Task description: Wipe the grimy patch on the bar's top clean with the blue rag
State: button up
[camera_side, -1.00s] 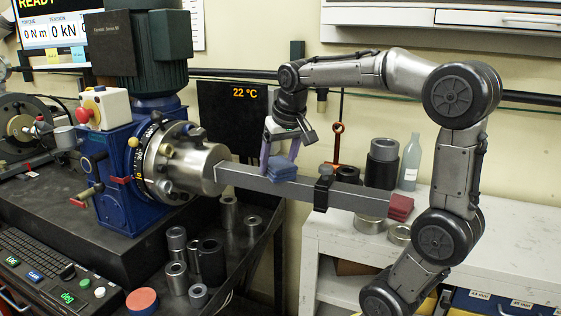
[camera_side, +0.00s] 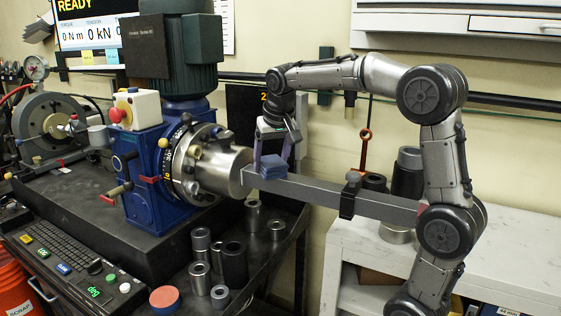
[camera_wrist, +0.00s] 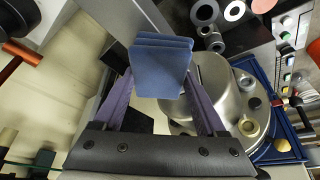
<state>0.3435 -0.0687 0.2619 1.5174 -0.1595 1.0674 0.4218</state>
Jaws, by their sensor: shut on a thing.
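The blue rag (camera_side: 272,168), a folded pad, is on the grey bar's top close to the chuck end. My gripper (camera_side: 273,157) is shut on it, with a purple finger on either side. In the wrist view the rag (camera_wrist: 162,68) sits between the fingertips and covers part of the bar (camera_wrist: 125,28). The bar (camera_side: 315,189) runs from the steel chuck (camera_side: 205,165) rightward to behind my arm. I see no grimy patch on the visible bar; the part under the rag is hidden.
A black clamp with a knob (camera_side: 350,195) straddles the bar right of the rag. A bit of red (camera_side: 421,209) shows at the bar's far end, mostly hidden by my arm. Steel sleeves (camera_side: 232,262) stand below the bar. A white bench (camera_side: 500,250) is at right.

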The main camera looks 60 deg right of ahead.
jog(key=shift+w+f, duration=0.1)
jog(key=shift+w, duration=0.4)
jog(key=shift+w+r, duration=0.15)
jog(key=shift+r, duration=4.05)
